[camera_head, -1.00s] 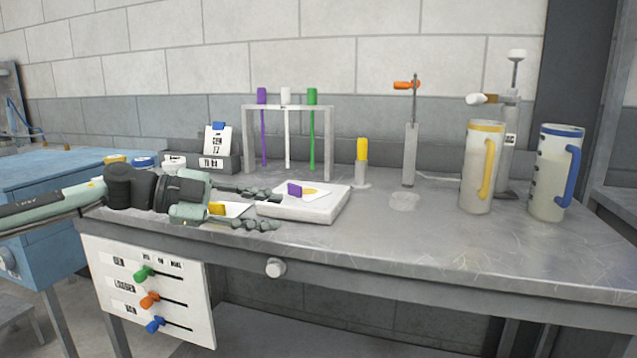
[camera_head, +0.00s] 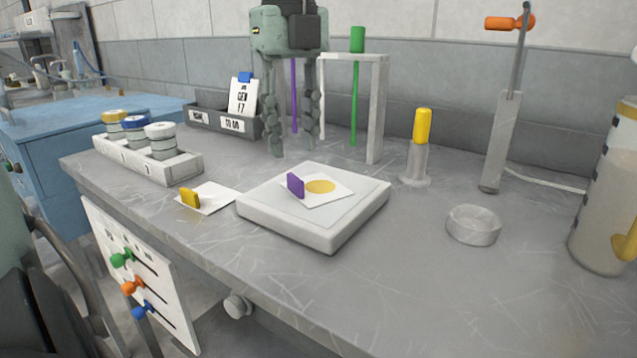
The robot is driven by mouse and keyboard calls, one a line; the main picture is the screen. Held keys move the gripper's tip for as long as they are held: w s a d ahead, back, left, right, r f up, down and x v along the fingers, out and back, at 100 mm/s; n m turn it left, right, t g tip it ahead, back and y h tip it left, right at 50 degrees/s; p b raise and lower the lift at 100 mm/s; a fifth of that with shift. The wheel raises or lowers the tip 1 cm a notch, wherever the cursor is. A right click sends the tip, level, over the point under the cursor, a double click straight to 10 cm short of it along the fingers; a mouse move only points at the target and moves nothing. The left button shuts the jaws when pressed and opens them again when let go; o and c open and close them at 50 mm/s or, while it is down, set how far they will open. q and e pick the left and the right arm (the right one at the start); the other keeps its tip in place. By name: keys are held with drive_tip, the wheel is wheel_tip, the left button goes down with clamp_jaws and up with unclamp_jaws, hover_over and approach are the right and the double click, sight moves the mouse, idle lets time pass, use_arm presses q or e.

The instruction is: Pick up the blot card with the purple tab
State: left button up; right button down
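The blot card (camera_head: 338,190) with the purple tab (camera_head: 295,185) lies on the square white pad (camera_head: 300,235). It is white with a round yellow spot, and its tab stands up at its left side. My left gripper (camera_head: 298,148) points straight down behind the pad, above and beyond the card. Its two fingers are apart with nothing between them, and it does not touch the card. My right gripper is not in view.
A card with a yellow tab (camera_head: 210,198) lies left of the pad. A tray of jars (camera_head: 150,160) and a grey card box (camera_head: 205,120) are farther left. A rack (camera_head: 376,110) stands behind the gripper. A yellow-capped holder (camera_head: 416,160) and round dish (camera_head: 474,225) are right.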

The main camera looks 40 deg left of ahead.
sight(295, 177)
use_arm(q)
wheel_tip(295, 177, down, 6)
drive_tip(key=shift+w+r, duration=0.1)
drive_tip(key=shift+w, duration=0.05)
clamp_jaws()
idle(0.3)
